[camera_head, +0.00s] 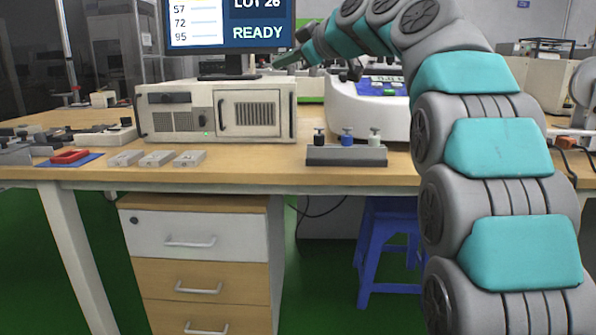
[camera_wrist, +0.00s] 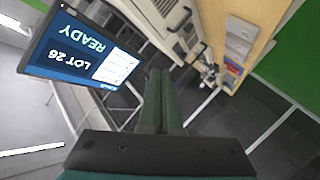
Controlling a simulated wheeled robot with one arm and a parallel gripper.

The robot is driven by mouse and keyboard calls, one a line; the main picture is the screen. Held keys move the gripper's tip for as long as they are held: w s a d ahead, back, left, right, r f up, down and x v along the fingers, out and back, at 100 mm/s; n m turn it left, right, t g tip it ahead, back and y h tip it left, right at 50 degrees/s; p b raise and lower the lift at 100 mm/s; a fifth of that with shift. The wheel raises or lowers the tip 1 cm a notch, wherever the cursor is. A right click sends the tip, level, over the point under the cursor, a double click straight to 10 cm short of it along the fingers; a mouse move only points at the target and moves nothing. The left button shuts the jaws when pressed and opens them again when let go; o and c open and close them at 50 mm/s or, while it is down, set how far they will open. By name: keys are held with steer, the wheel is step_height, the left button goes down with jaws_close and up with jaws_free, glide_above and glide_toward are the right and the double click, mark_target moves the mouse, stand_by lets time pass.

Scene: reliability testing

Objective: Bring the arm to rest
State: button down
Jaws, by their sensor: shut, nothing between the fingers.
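My arm (camera_head: 498,150) rises on the right of the head view and curves over at the top toward the monitor. My gripper (camera_head: 287,59) is at its far end, small, beside the lower right of the monitor and above the workbench. In the wrist view my gripper (camera_wrist: 163,72) shows two long dark green fingers lying together, with nothing between them. The gripper is shut and empty, and I see it touching nothing.
The monitor (camera_head: 228,22) reads READY; it also shows in the wrist view (camera_wrist: 83,55). Below it stands a beige test unit (camera_head: 215,122). The workbench (camera_head: 240,178) also bears a rack with three knobbed pieces (camera_head: 346,155), grey blocks (camera_head: 157,158) and a red part (camera_head: 70,156).

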steer(key=s+d+f+m+g+h+p, duration=0.2)
steer(key=s+d+f+m+g+h, duration=0.15)
steer(key=s+f, duration=0.5)
steer(key=s+d+f+m+g+h+p, duration=0.25)
steer(key=s+d+f+m, duration=0.2)
steer(key=f, duration=0.65)
steer(key=s+d+f+m+g+h+p, duration=0.1)
steer(key=s+d+f+m+g, duration=0.1)
steer(key=s+f, duration=0.4)
steer(key=s+d+f+m+g+h+p, duration=0.1)
steer(key=s+d+f, duration=0.3)
steer(key=s, duration=1.3)
steer(key=s+d+f+m+g+h+p, duration=0.1)
steer(key=s+d+f+m+g+p, duration=0.2)
steer(key=s+f, duration=0.7)
steer(key=shift+s+d+m+g+h, duration=0.3)
steer(key=shift+s+m+g, duration=0.2)
steer(key=shift+s+m, duration=0.15)
